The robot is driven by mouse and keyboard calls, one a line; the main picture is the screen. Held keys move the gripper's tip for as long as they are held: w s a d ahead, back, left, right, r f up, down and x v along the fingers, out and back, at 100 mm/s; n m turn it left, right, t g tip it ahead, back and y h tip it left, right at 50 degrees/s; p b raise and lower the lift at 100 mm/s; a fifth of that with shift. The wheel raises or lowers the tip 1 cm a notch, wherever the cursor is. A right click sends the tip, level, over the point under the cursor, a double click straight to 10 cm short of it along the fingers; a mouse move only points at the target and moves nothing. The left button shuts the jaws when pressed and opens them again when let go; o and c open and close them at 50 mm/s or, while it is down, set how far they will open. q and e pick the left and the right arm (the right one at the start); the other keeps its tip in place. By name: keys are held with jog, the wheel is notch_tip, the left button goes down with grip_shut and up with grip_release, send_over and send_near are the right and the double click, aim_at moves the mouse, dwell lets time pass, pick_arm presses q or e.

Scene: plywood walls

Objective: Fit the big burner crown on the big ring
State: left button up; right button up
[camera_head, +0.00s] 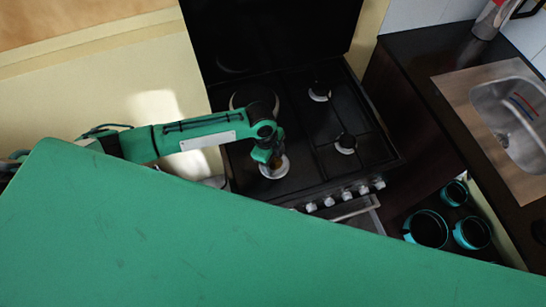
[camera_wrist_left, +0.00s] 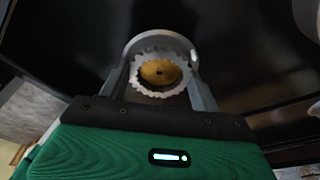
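My left gripper (camera_head: 270,157) reaches down over the front-left burner of the black stove. The big ring (camera_head: 280,172), pale and round, lies directly below it; its edge shows in the left wrist view (camera_wrist_left: 158,35) too. The big burner crown (camera_wrist_left: 148,47), a silvery toothed ring, sits between the two fingers of my left gripper (camera_wrist_left: 162,78), which appear to touch its sides. A brass-coloured disc shows in the crown's middle. The crown looks over the ring; whether they touch, I cannot tell. My right gripper is not in view.
Two smaller burners stand on the right of the black stove (camera_head: 300,135), at the back (camera_head: 319,92) and at the front (camera_head: 345,144). Knobs (camera_head: 345,194) line its front edge. A pale counter (camera_head: 130,85) lies left; a sink (camera_head: 512,110) and teal-rimmed pots (camera_head: 428,228) lie right.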

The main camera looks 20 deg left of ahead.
pick_arm(q)
jog(key=o, duration=0.5)
jog(key=r+b, duration=0.1)
jog(key=r, duration=0.3)
jog(key=a+r+b, duration=0.1)
jog(key=r, duration=0.4)
jog(key=a+r+b, duration=0.1)
jog(key=r, duration=0.3)
jog(key=shift+w+a+r, duration=0.2)
jog(key=shift+a+r, duration=0.05)
jog(key=shift+r, duration=0.05)
